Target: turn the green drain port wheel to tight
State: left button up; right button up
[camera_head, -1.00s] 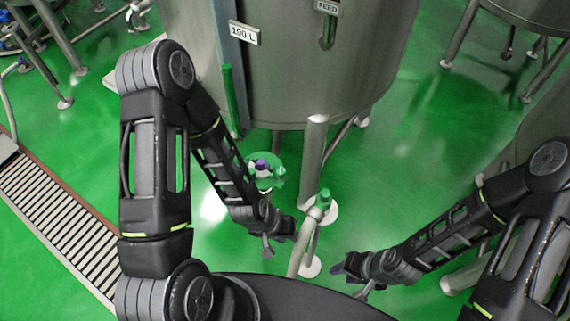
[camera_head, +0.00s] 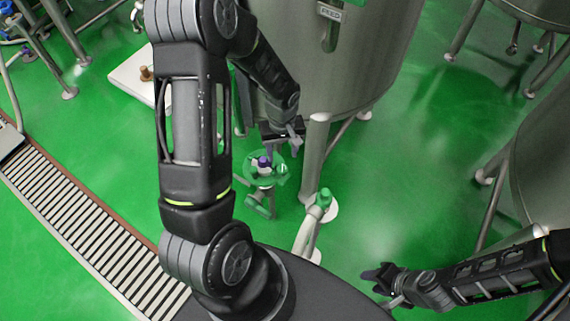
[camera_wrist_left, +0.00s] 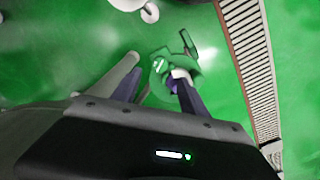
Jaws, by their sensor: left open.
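The green drain port wheel (camera_head: 265,172) stands low in front of the tank, with a purple and white centre. Green valve parts also show between and beyond the fingers in the left wrist view (camera_wrist_left: 160,68), where the wheel's rim is hard to make out. My left gripper (camera_head: 283,138) is open, just above and behind the wheel in the head view. No contact can be made out. A finger covers part of the green fitting in the wrist view. My right gripper (camera_head: 386,287) looks open and empty, well to the right of the wheel.
A big steel tank (camera_head: 365,75) stands behind the wheel, with a steel leg (camera_head: 314,160) close to its right. A green-topped pipe (camera_head: 323,198) stands nearby. A floor grate (camera_head: 80,225) runs at left. Green floor between the right arm and tank is clear.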

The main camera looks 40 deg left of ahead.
aim_at(282, 168)
pick_arm(q)
jog(key=shift+f, duration=0.1)
notch_tip(282, 168, down, 8)
jog(key=shift+r+p, duration=0.15)
jog(key=shift+p, duration=0.25)
jog(key=shift+c, duration=0.5)
grip_shut()
